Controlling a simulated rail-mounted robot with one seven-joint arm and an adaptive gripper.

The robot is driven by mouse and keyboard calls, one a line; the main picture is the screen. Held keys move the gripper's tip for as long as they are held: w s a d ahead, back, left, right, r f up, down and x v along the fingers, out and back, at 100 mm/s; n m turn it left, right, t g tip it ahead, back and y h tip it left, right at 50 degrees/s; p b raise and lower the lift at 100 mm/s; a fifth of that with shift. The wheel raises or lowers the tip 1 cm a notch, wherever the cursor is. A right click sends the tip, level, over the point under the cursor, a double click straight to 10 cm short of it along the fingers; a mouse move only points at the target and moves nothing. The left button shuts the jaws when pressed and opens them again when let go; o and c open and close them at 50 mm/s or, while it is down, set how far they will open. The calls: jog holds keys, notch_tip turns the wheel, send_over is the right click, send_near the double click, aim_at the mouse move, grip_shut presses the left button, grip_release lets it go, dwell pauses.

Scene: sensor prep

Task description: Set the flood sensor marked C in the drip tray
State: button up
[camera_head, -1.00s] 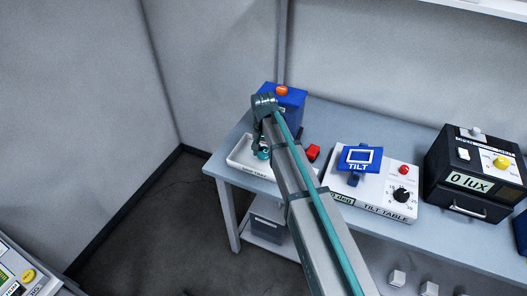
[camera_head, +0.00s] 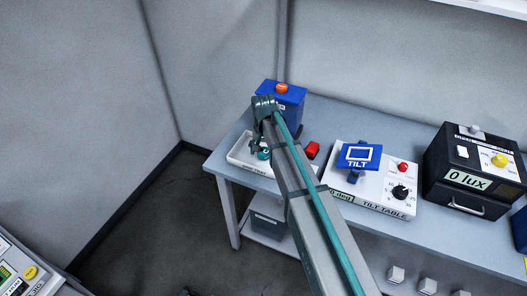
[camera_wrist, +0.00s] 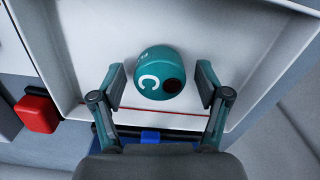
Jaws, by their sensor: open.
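The flood sensor marked C (camera_wrist: 158,72) is a teal rounded body with a white C and a dark round spot. In the wrist view it rests inside the white drip tray (camera_wrist: 222,20), between the open fingers of my gripper (camera_wrist: 160,88), with a gap on each side. In the head view the sensor (camera_head: 264,154) is a small teal shape in the drip tray (camera_head: 240,153), partly hidden by my arm. My gripper (camera_head: 262,146) is over the tray, and its fingers are hard to make out there.
A blue box with an orange knob (camera_head: 283,105) stands behind the tray. A red block (camera_head: 312,150) sits to its right, also in the wrist view (camera_wrist: 37,113). The tilt table (camera_head: 370,185) and a black lux box (camera_head: 474,170) stand farther right on the bench (camera_head: 330,118).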

aim_at(263, 151)
notch_tip(263, 151, up, 12)
jog(key=b, duration=0.3)
jog(key=shift+r+b, duration=0.2)
jog(key=shift+b, duration=0.15)
dwell(0.4)
